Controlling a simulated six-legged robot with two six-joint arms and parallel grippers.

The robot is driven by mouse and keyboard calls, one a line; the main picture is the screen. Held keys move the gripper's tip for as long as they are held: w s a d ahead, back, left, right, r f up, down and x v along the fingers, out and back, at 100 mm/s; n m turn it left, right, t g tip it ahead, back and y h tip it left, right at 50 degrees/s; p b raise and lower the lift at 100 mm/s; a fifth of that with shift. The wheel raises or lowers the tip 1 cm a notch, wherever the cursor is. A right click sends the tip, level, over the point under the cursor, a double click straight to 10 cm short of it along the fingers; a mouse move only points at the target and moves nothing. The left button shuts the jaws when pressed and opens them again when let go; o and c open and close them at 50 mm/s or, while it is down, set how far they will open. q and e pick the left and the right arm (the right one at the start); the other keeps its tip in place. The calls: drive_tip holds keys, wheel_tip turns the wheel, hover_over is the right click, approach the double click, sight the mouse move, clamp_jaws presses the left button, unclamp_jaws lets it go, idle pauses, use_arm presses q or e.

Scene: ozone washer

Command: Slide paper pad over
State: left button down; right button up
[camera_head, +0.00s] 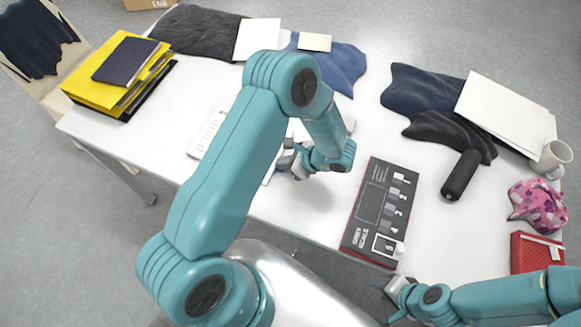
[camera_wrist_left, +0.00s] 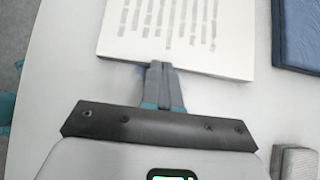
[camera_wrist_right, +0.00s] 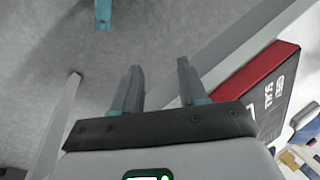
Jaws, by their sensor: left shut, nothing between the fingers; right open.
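The paper pad (camera_head: 205,135) is a white block with printed lines, lying on the white table and partly hidden behind my left arm in the head view. In the left wrist view the pad (camera_wrist_left: 225,40) fills the top middle. My left gripper (camera_head: 284,160) is shut and empty. Its fingertips (camera_wrist_left: 160,66) are at the near edge of the pad, seemingly against it. My right gripper (camera_head: 392,290) is open and empty, low beside the table's front edge. In the right wrist view its fingers (camera_wrist_right: 160,78) are spread over the floor.
A dark flat box (camera_head: 382,210) with a red side lies right of my left gripper. A black cylinder (camera_head: 460,175), a mug (camera_head: 552,158) and a pink cloth (camera_head: 538,205) are at the right. Yellow folders (camera_head: 105,75) lie at the left end.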

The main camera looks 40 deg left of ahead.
use_arm(q)
drive_tip(key=a+b, duration=0.1)
drive_tip(key=s+a, duration=0.1)
drive_tip(key=a, duration=0.1)
drive_tip(key=a+b, duration=0.1)
drive_tip(key=a, duration=0.1)
drive_tip(key=shift+s+f+b, duration=0.2)
drive_tip(key=shift+s+b, duration=0.1)
drive_tip(key=shift+s, duration=0.05)
drive_tip(key=s+a+b, duration=0.1)
drive_tip(key=a, duration=0.3)
drive_tip(key=s+a+b, duration=0.1)
drive_tip(key=a+b, duration=0.1)
drive_tip(key=a, duration=0.3)
drive_tip(key=s+a+b, duration=0.1)
drive_tip(key=a+b, duration=0.1)
drive_tip(key=a, duration=0.2)
drive_tip(key=shift+s+a+r, duration=0.1)
drive_tip(key=shift+a, duration=0.15)
drive_tip(key=shift+a+r, duration=0.1)
drive_tip(key=shift+a, duration=0.15)
use_arm(e)
wheel_tip(320, 180, down, 9)
drive_tip(key=d, duration=0.1)
drive_tip(key=shift+s+r, duration=0.2)
drive_tip(key=shift+s, duration=0.1)
use_arm(q)
drive_tip(key=shift+d, duration=0.1)
